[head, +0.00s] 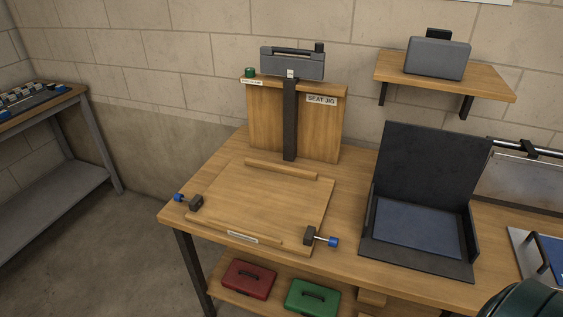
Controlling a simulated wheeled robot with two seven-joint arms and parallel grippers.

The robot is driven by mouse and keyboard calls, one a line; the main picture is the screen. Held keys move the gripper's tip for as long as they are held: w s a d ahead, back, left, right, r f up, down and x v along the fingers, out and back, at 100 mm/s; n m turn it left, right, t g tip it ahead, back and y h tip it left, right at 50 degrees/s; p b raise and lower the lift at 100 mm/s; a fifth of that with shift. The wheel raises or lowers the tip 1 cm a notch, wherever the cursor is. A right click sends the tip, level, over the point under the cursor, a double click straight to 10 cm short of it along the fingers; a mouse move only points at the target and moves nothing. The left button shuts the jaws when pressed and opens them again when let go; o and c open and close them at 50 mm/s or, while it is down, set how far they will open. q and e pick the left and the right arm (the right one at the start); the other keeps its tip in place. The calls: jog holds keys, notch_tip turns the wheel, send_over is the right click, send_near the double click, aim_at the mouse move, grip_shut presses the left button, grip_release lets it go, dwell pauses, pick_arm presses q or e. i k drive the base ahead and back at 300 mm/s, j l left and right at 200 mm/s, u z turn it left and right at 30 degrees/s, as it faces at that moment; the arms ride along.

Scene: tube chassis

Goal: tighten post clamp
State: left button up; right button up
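The wooden seat jig (263,124) stands upright at the back of the workbench, with a "SEAT JIG" label at its upper right. A dark vertical post (290,122) runs up its front. A grey box-like piece (305,66) with a dark bar along its top sits at the post's upper end. A green knob (250,72) is on the jig's top left, above a small unreadable label. I cannot tell which part is the post clamp or how tight it is. Neither of my grippers is in view.
A wooden board (262,200) lies in front, with blue-knobbed clamps (196,202) (309,235) at its sides. An open dark case (425,212) stands to the right. A wall shelf (483,83) holds a grey case (437,59). Red (248,280) and green (312,298) boxes sit below.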

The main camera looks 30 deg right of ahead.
aim_at(250, 72)
jog(key=i+j, duration=0.2)
jog(key=i, duration=0.25)
jog(key=i+j, duration=0.25)
jog(key=i, duration=0.2)
jog(key=z, duration=1.6)
